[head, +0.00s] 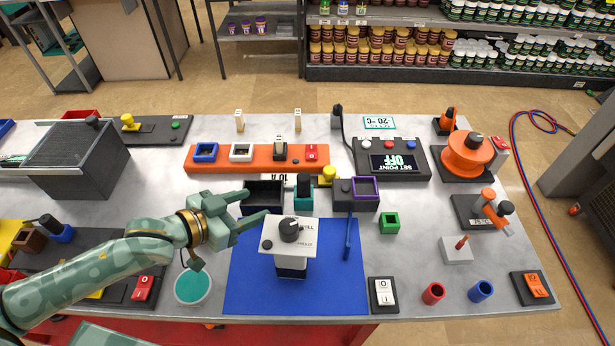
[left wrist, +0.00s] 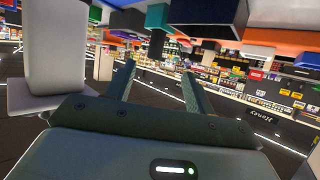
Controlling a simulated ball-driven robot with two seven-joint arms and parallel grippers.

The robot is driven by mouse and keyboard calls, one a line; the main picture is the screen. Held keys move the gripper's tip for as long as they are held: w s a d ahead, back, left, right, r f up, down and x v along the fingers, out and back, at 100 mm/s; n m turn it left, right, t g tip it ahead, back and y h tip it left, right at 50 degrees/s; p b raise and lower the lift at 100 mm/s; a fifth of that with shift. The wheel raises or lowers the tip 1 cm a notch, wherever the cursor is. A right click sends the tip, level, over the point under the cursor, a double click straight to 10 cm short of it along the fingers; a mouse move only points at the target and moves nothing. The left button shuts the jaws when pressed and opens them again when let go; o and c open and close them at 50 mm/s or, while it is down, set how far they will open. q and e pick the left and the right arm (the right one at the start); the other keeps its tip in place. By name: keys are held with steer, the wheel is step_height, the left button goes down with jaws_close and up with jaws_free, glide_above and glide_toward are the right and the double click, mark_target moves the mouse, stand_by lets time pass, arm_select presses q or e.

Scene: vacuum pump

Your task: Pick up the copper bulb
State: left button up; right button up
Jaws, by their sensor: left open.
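A small copper-coloured piece (head: 461,242), which looks like the copper bulb, stands upright in a pale grey block (head: 457,252) on the right part of the table in the head view. My left gripper (head: 256,203) is open and empty in the middle of the table, near the black open box and the white dial unit. It is far to the left of the bulb. In the left wrist view the two fingers (left wrist: 157,72) stand apart with nothing between them. I cannot make out the bulb there. My right gripper is not in view.
The white dial unit (head: 288,243) stands on a blue mat (head: 250,285). A black open box (head: 263,196) and a purple-rimmed box (head: 365,188) are behind it. A green cube (head: 389,222), red cup (head: 433,293) and blue cup (head: 481,291) surround the bulb's block, with bare table between.

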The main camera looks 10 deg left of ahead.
mark_target(299, 190)
arm_select(q)
steer(key=b+x, duration=0.2)
steer(key=x, duration=0.8)
steer(key=shift+w+d, duration=0.1)
steer(key=shift+d, duration=0.05)
steer(key=shift+w+d, duration=0.2)
steer(key=shift+w, duration=0.05)
steer(key=b+x, duration=0.1)
steer(key=x, duration=0.1)
steer(key=b+x, duration=0.1)
steer(key=x, duration=0.1)
steer(key=shift+d+f, duration=0.3)
steer(key=shift+w+d+f, duration=0.1)
steer(key=shift+w+d, duration=0.15)
steer(key=shift+w, duration=0.05)
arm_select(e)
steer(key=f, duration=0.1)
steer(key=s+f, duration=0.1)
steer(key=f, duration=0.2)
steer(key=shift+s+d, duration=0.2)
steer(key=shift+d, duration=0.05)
arm_select(q)
steer(key=shift+s, duration=0.1)
steer(key=shift+c, duration=0.3)
jaws_close()
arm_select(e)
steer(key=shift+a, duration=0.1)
